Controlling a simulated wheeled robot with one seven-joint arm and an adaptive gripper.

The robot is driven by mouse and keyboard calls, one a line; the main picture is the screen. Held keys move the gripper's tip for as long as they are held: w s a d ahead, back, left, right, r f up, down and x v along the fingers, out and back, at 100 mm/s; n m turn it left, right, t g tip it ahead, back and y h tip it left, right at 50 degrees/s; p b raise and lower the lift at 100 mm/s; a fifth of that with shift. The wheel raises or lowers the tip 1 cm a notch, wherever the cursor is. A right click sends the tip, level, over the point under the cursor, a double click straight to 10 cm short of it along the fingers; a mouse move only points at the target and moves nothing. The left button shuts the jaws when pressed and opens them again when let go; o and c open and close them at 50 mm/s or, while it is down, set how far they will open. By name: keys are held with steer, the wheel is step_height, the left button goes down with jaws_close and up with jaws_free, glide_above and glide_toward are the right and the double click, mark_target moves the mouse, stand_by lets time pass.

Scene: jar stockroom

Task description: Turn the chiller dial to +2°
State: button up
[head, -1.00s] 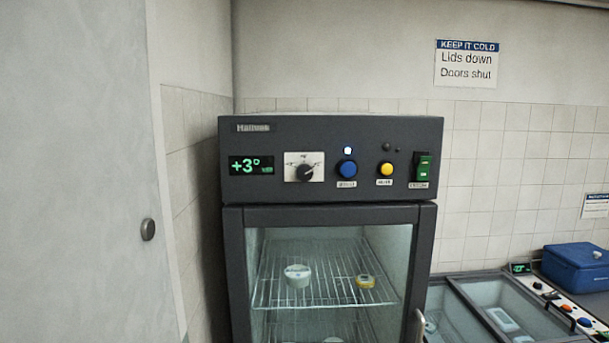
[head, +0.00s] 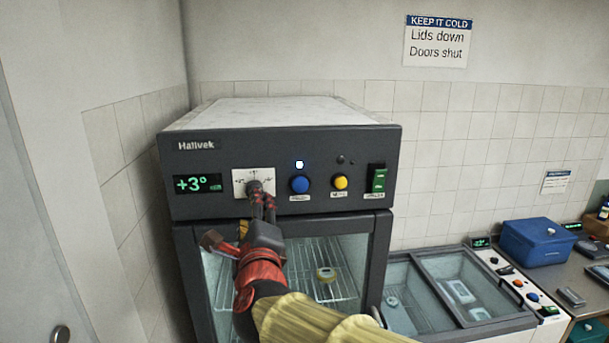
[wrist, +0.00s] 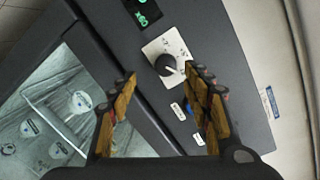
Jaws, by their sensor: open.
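The chiller (head: 285,148) has a dark front panel with a green display (head: 197,184) reading +3°. The black dial sits on a white plate (head: 240,176) right of the display. In the head view my gripper (head: 262,192) covers most of the dial. In the wrist view the dial (wrist: 167,65) shows clearly, a dark round knob with scale marks around it. My gripper (wrist: 163,80) is open there, its two fingers apart, with the dial beyond and between the tips. I cannot tell whether a finger touches it.
A blue button (head: 300,184), a yellow button (head: 340,182) and a green switch (head: 377,181) sit right of the dial. The glass door below is shut. A chest cooler (head: 455,290) and a blue box (head: 538,243) stand at the right.

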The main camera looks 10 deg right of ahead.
steer(key=w+m, duration=0.1)
steer(key=w, duration=0.7)
steer(key=shift+w+d+r+h+p, duration=0.15)
steer(key=shift+d+h+p, duration=0.15)
steer(key=shift+d+p, duration=0.05)
steer(key=shift+c, duration=1)
steer(key=c, duration=1)
steer(key=shift+o, duration=0.2)
